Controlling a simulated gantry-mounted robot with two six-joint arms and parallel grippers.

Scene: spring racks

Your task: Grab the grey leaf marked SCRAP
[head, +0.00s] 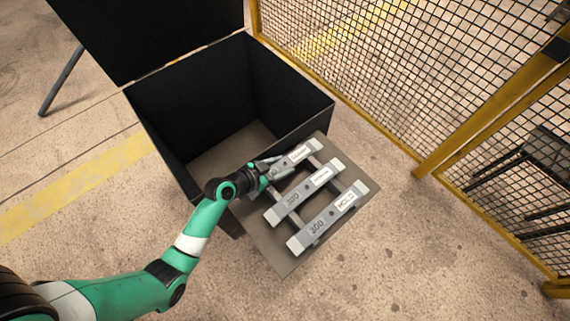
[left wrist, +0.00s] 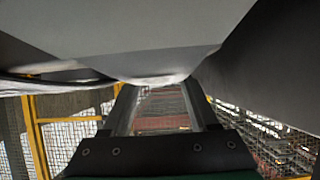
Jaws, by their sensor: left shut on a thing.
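Three grey leaves lie side by side on a small rack on a flat plate in the head view. The nearest leaf (head: 328,218) is marked 300 and HOLD. The middle leaf (head: 301,192) is marked 300, with a white label too small to read. The far leaf (head: 298,155) has a white label I cannot read. My left gripper (head: 270,171) is shut on the left end of the far leaf, partly covering it. In the left wrist view a large grey surface (left wrist: 120,40) fills the top, close to the gripper. My right gripper is not in view.
A dark open box (head: 290,97) with its lid raised stands behind and left of the plate (head: 277,253). A yellow-framed mesh fence (head: 437,165) runs along the right, with a dark stand (head: 540,165) beyond it. The floor in front is clear.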

